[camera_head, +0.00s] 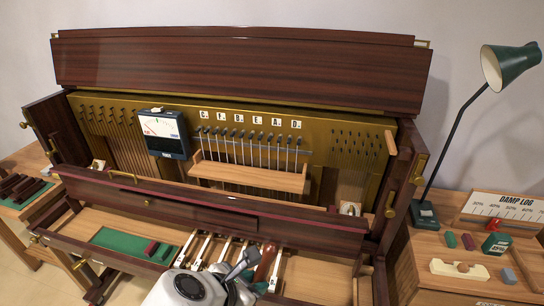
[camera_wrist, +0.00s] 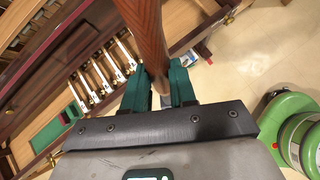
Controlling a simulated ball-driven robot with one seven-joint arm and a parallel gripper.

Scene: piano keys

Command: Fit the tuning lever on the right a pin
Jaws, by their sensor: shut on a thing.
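My gripper (camera_wrist: 160,88) has its green fingers shut on the brown wooden handle of the tuning lever (camera_wrist: 148,28). In the head view the handle (camera_head: 266,262) shows at the bottom centre, in front of the piano and low over the keys. I cannot tell clearly where the lever's metal head is. The tuning pins (camera_head: 250,134) stand in a row on the gold plate under small letter cards. One card looks like an A (camera_head: 276,123), right of centre, with pins below it. The gripper is well below and in front of these pins.
A wooden rail (camera_head: 248,177) crosses below the pins. A dark meter (camera_head: 163,132) hangs left of them. The raised lid (camera_head: 240,70) is above. Several keys (camera_head: 206,246) lie in front. A green lamp (camera_head: 508,64) and side table (camera_head: 465,282) stand right.

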